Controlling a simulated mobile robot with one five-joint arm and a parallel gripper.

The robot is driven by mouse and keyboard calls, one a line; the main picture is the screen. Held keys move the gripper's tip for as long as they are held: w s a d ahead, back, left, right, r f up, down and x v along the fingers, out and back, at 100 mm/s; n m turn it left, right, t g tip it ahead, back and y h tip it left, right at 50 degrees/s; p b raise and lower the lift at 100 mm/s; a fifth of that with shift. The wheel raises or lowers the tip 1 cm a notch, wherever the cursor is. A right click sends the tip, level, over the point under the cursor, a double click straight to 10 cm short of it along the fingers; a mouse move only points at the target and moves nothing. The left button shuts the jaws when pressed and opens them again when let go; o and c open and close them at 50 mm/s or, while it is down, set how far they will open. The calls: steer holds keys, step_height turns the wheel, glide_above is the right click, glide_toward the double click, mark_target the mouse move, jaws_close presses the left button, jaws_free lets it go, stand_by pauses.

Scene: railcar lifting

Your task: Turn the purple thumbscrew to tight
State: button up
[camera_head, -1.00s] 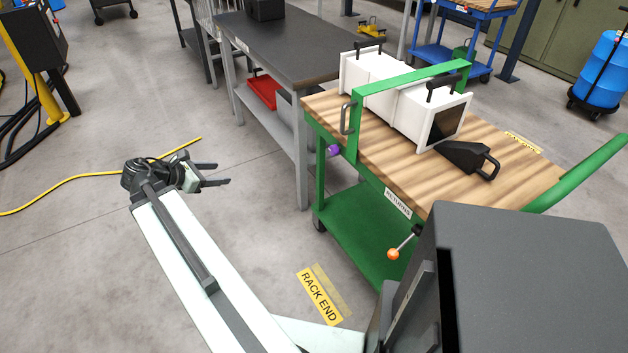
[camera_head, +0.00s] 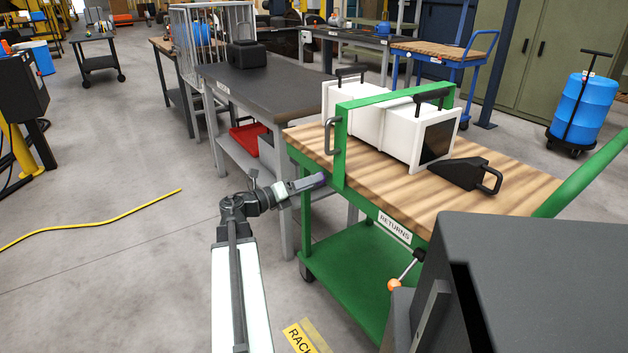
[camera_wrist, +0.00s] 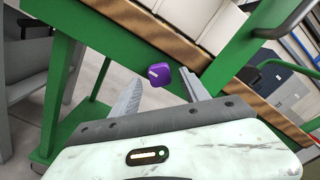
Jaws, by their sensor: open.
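The purple thumbscrew (camera_wrist: 159,74) is on the side of the green cart just below the wooden top's edge, with a short pale mark on its face. In the wrist view it lies ahead of my gripper (camera_wrist: 166,92), between the lines of the two open fingers. I cannot tell whether either finger touches it. In the head view my gripper (camera_head: 307,186) reaches to the cart's left edge, where a bit of purple (camera_head: 321,179) shows at the fingertips and the rest of the thumbscrew is hidden. The fingers hold nothing that I can see.
The green cart's wooden top (camera_head: 520,190) carries white boxes (camera_head: 400,130) under a green frame (camera_head: 400,97) and a black wedge-shaped piece (camera_head: 462,173). An orange-knobbed lever (camera_head: 394,285) sticks out low on the cart. A grey table (camera_head: 240,85) stands close behind.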

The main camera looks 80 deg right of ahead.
steer(key=shift+x, duration=0.95)
